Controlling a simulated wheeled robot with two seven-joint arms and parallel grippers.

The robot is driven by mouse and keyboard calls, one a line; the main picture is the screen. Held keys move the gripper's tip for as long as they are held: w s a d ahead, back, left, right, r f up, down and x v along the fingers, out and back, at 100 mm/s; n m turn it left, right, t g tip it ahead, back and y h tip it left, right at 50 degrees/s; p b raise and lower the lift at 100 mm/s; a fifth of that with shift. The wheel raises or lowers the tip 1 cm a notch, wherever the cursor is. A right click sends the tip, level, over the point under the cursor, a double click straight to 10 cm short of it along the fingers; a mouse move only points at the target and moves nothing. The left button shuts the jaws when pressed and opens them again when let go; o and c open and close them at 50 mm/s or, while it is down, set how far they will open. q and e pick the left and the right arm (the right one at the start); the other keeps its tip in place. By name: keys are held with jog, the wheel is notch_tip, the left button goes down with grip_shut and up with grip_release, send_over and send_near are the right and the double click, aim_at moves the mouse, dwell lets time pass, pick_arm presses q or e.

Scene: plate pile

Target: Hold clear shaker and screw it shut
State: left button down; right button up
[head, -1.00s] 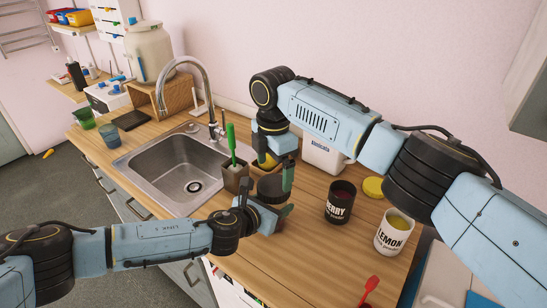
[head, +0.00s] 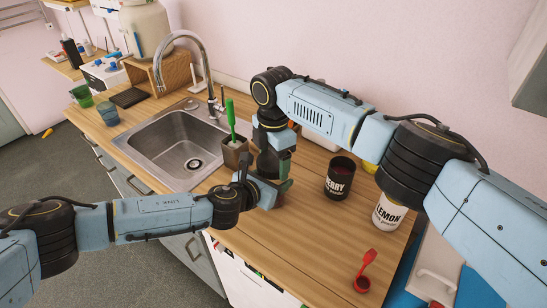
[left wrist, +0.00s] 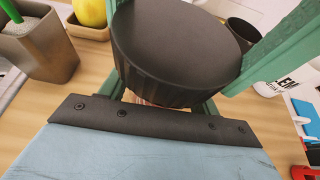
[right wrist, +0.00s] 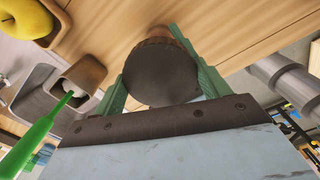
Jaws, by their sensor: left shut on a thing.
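The clear shaker is mostly hidden; a bit of its body shows under the black lid in the left wrist view (left wrist: 145,101). The black round lid (left wrist: 185,50) sits at its top and faces the right wrist view (right wrist: 160,72); whether it is fully seated cannot be told. My left gripper (head: 265,190) is shut on the shaker below the lid, from the front. My right gripper (head: 277,172) points down from above. Its green fingers are apart, one on each side of the lid in the right wrist view; firm contact cannot be told.
A brown holder with a green-handled brush (head: 230,118) stands close left of the grippers, beside the sink (head: 182,140). A dark berry jar (head: 340,180) and a white lemon jar (head: 388,213) stand to the right. Front counter is clear.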

jog(key=shift+c, duration=1.1)
pick_arm(q)
jog(key=shift+d, duration=0.1)
pick_arm(e)
jog(key=shift+m, duration=1)
jog(key=o, duration=1.2)
jog(key=shift+c, duration=0.2)
notch_tip(320, 180, up, 12)
pick_arm(q)
jog(key=shift+c, duration=1.3)
grip_release()
